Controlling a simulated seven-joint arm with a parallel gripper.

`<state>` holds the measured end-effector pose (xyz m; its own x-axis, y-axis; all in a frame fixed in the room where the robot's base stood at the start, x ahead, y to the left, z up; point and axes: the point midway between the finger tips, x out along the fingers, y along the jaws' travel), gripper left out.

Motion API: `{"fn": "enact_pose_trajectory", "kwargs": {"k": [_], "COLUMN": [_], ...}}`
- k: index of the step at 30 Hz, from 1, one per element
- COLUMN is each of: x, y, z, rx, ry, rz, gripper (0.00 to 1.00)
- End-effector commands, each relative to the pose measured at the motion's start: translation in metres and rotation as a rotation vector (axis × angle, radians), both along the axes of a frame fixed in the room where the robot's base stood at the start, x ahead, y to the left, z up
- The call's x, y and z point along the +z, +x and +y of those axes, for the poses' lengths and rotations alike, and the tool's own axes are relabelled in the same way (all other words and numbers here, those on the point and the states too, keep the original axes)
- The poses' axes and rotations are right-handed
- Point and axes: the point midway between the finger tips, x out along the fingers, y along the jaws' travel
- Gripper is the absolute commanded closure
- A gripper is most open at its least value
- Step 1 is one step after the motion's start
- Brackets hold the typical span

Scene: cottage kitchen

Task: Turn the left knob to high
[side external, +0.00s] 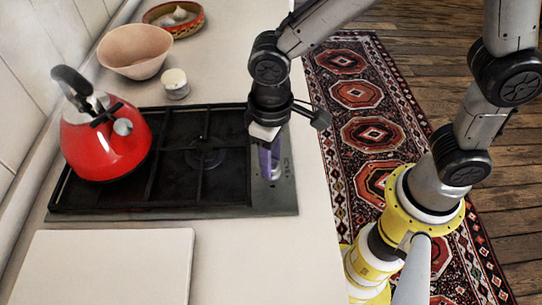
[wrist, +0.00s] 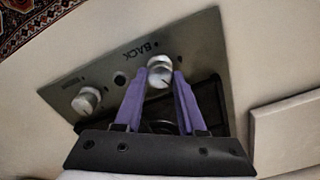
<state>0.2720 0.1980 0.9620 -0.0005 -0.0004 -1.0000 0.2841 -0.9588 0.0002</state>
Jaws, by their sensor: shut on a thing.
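The left knob (wrist: 160,66) is a silver dial beside the BACK label on the hob's metal control strip (wrist: 215,50). My gripper (wrist: 163,76) has its purple fingers on either side of this knob and is shut on it. In the side view my gripper (side external: 270,174) points down at the strip and hides the knob. The other silver knob (wrist: 87,100) stands apart on the left in the wrist view, untouched. The knob's exact setting is too small to read.
A red kettle (side external: 105,145) stands on the black hob grate (side external: 190,185). A pale board (side external: 110,265) lies in front of the hob. A pink bowl (side external: 135,50), a small white jar (side external: 175,84) and a patterned dish (side external: 174,17) stand behind it.

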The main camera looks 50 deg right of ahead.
Motion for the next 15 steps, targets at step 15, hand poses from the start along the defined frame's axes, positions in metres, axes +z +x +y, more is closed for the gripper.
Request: {"fn": "enact_pose_trajectory", "kwargs": {"k": [15], "x": [0.0016], "y": [0.0001], "z": [0.0011], "rx": [0.49], "ry": [0.001], "rz": [-0.003], "gripper": [1.0]}}
